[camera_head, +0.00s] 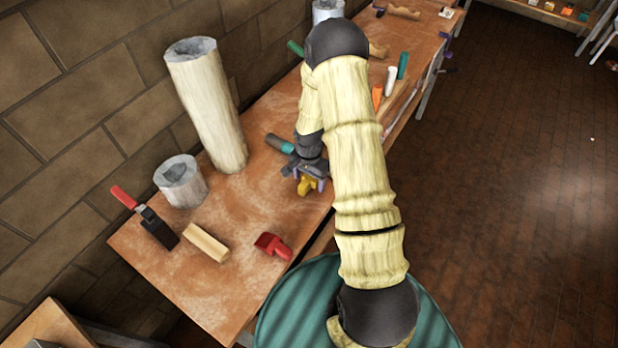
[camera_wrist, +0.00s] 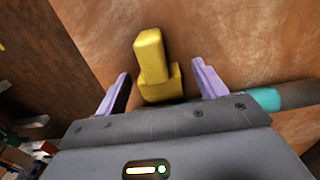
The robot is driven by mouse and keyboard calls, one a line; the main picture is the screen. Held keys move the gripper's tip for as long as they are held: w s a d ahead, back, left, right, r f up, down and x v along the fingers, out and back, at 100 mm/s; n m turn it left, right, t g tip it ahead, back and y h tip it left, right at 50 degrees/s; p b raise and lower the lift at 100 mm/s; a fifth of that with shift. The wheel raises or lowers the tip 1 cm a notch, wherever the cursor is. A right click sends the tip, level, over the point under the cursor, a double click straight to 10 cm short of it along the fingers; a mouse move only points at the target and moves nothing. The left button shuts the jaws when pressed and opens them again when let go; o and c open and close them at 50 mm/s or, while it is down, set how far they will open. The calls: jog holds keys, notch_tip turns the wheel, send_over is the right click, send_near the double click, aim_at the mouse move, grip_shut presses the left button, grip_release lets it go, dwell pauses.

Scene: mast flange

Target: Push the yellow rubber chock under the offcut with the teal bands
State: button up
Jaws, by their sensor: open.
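The yellow chock (camera_head: 304,187) lies on the wooden bench at the bench's right edge; in the wrist view the chock (camera_wrist: 154,62) shows as a block with a raised arm. My gripper (camera_head: 309,182) is low over it and open, with a purple finger (camera_wrist: 203,80) on each side of the chock; I see gaps beside it. A dark grey rod with a teal section (camera_head: 280,144), which looks like the banded offcut, lies just behind my gripper. In the wrist view the rod (camera_wrist: 262,99) passes behind the right finger; its middle is hidden by my gripper.
A tall pale post (camera_head: 208,105) and a short stump (camera_head: 181,182) stand near the wall. A red-handled tool (camera_head: 150,222), a wooden block (camera_head: 206,242) and a red piece (camera_head: 273,245) lie on the near bench (camera_head: 190,293). Bare wood lies between the stump and the chock.

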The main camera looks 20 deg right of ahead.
notch_tip(320, 180, up, 18)
jog(key=b, duration=0.2)
jog(key=shift+f+b, duration=0.25)
jog(key=shift+b, duration=0.15)
dwell(1.0)
jog(key=s+a+r+n+t, duration=0.1)
jog(key=s+a+r+n, duration=0.1)
jog(key=s+n, duration=0.3)
jog(key=s+a+r+n+t, duration=0.1)
jog(key=s+a+r+n, duration=0.2)
jog(key=s, duration=0.7)
jog(key=a+n, duration=0.1)
jog(key=n, duration=0.1)
jog(key=shift+s+a+r+n+t, duration=0.2)
jog(key=shift+s+a+n+t, duration=0.1)
jog(key=shift+s+n, duration=0.1)
